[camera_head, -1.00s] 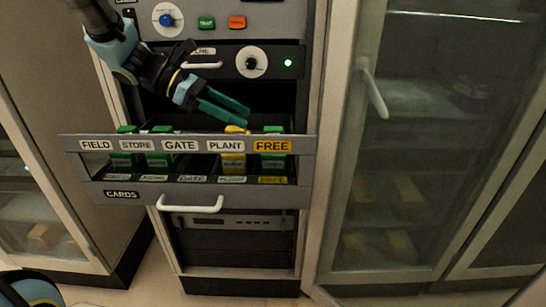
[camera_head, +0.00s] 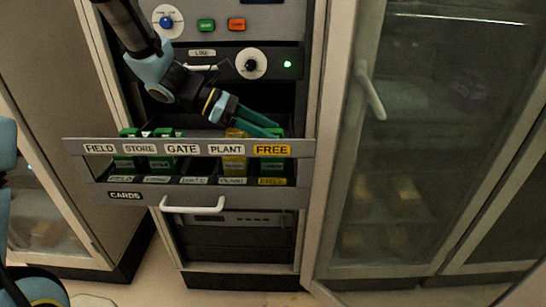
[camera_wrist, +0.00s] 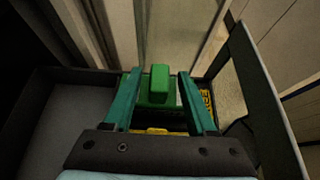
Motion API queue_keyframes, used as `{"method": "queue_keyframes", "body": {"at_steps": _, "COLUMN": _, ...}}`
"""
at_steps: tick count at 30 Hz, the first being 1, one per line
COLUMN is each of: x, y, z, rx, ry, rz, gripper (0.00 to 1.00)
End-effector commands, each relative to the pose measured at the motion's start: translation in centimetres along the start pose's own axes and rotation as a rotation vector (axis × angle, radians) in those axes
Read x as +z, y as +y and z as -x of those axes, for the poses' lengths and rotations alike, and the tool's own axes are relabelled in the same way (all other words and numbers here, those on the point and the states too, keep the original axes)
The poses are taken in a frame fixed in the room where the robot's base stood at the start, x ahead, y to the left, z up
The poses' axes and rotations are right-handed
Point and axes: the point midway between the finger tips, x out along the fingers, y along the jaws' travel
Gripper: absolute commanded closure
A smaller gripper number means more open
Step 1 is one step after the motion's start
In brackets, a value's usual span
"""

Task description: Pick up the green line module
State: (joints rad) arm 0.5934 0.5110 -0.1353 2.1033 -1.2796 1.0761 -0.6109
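A green module (camera_head: 272,164) stands upright in the drawer's FREE slot at the right end. In the wrist view, its raised green top (camera_wrist: 159,84) lies between the two fingers of my gripper (camera_wrist: 159,76). The fingers are open, one on each side, with small gaps showing. In the head view, my gripper (camera_head: 272,128) reaches down from the upper left to the FREE slot. Two more green modules stand in the FIELD (camera_head: 125,163) and STORE (camera_head: 160,163) slots. Which green one is the line module cannot be read.
A yellow module (camera_head: 234,164) stands in the PLANT slot, beside the FREE slot. The GATE slot looks empty. The drawer (camera_head: 240,195) is pulled out of the rack, with a white handle (camera_head: 192,205). A glass-doored cabinet (camera_head: 430,150) stands to the right.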

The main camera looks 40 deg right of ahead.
Motion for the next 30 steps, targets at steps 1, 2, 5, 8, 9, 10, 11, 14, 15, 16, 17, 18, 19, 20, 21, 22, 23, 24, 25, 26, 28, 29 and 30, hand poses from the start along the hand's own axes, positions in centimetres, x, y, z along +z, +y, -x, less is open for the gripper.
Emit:
{"method": "queue_keyframes", "body": {"at_steps": 1, "x": 0.0, "y": 0.01, "z": 0.02, "rx": 0.0, "ry": 0.0, "rz": 0.0, "gripper": 0.5}}
{"method": "queue_keyframes", "body": {"at_steps": 2, "x": 0.0, "y": 0.01, "z": 0.02, "rx": 0.0, "ry": 0.0, "rz": 0.0, "gripper": 0.53}}
{"method": "queue_keyframes", "body": {"at_steps": 5, "x": 0.0, "y": 0.01, "z": 0.03, "rx": 0.0, "ry": 0.0, "rz": 0.0, "gripper": 0.64}}
{"method": "queue_keyframes", "body": {"at_steps": 8, "x": 0.0, "y": 0.01, "z": 0.03, "rx": 0.0, "ry": 0.0, "rz": 0.0, "gripper": 0.76}}
{"method": "queue_keyframes", "body": {"at_steps": 9, "x": 0.0, "y": 0.01, "z": 0.03, "rx": 0.0, "ry": 0.0, "rz": 0.0, "gripper": 0.8}}
{"method": "queue_keyframes", "body": {"at_steps": 10, "x": 0.0, "y": 0.01, "z": 0.03, "rx": 0.0, "ry": 0.0, "rz": 0.0, "gripper": 0.83}}
{"method": "queue_keyframes", "body": {"at_steps": 11, "x": 0.01, "y": 0.01, "z": 0.03, "rx": 0.0, "ry": 0.0, "rz": 0.0, "gripper": 0.87}}
{"method": "queue_keyframes", "body": {"at_steps": 14, "x": 0.01, "y": 0.01, "z": 0.04, "rx": 0.0, "ry": 0.0, "rz": 0.0, "gripper": 0.98}}
{"method": "queue_keyframes", "body": {"at_steps": 15, "x": 0.01, "y": 0.01, "z": 0.04, "rx": 0.0, "ry": 0.0, "rz": 0.0, "gripper": 1.0}}
{"method": "queue_keyframes", "body": {"at_steps": 16, "x": 0.01, "y": 0.01, "z": 0.04, "rx": 0.0, "ry": 0.0, "rz": 0.0, "gripper": 1.0}}
{"method": "queue_keyframes", "body": {"at_steps": 17, "x": 0.01, "y": 0.01, "z": 0.04, "rx": 0.0, "ry": 0.0, "rz": 0.0, "gripper": 1.0}}
{"method": "queue_keyframes", "body": {"at_steps": 18, "x": 0.01, "y": 0.01, "z": 0.04, "rx": 0.0, "ry": 0.0, "rz": 0.0, "gripper": 1.0}}
{"method": "queue_keyframes", "body": {"at_steps": 19, "x": 0.01, "y": 0.01, "z": 0.04, "rx": 0.0, "ry": 0.0, "rz": 0.0, "gripper": 1.0}}
{"method": "queue_keyframes", "body": {"at_steps": 20, "x": 0.0, "y": 0.01, "z": 0.04, "rx": 0.0, "ry": 0.0, "rz": 0.0, "gripper": 1.0}}
{"method": "queue_keyframes", "body": {"at_steps": 21, "x": 0.01, "y": 0.01, "z": 0.04, "rx": 0.0, "ry": 0.0, "rz": 0.0, "gripper": 1.0}}
{"method": "queue_keyframes", "body": {"at_steps": 22, "x": 0.01, "y": 0.01, "z": 0.04, "rx": 0.0, "ry": 0.0, "rz": 0.0, "gripper": 1.0}}
{"method": "queue_keyframes", "body": {"at_steps": 23, "x": 0.01, "y": 0.01, "z": 0.04, "rx": 0.0, "ry": 0.0, "rz": 0.0, "gripper": 1.0}}
{"method": "queue_keyframes", "body": {"at_steps": 24, "x": 0.01, "y": 0.01, "z": 0.04, "rx": 0.0, "ry": 0.0, "rz": 0.0, "gripper": 1.0}}
{"method": "queue_keyframes", "body": {"at_steps": 25, "x": 0.01, "y": 0.01, "z": 0.04, "rx": 0.0, "ry": 0.0, "rz": 0.0, "gripper": 1.0}}
{"method": "queue_keyframes", "body": {"at_steps": 26, "x": 0.01, "y": 0.01, "z": 0.04, "rx": 0.0, "ry": 0.0, "rz": 0.0, "gripper": 1.0}}
{"method": "queue_keyframes", "body": {"at_steps": 28, "x": 0.0, "y": 0.01, "z": 0.04, "rx": 0.0, "ry": 0.0, "rz": 0.0, "gripper": 1.0}}
{"method": "queue_keyframes", "body": {"at_steps": 29, "x": 0.0, "y": 0.01, "z": 0.04, "rx": 0.0, "ry": 0.0, "rz": 0.0, "gripper": 1.0}}
{"method": "queue_keyframes", "body": {"at_steps": 30, "x": 0.01, "y": 0.01, "z": 0.04, "rx": 0.0, "ry": 0.0, "rz": 0.0, "gripper": 1.0}}
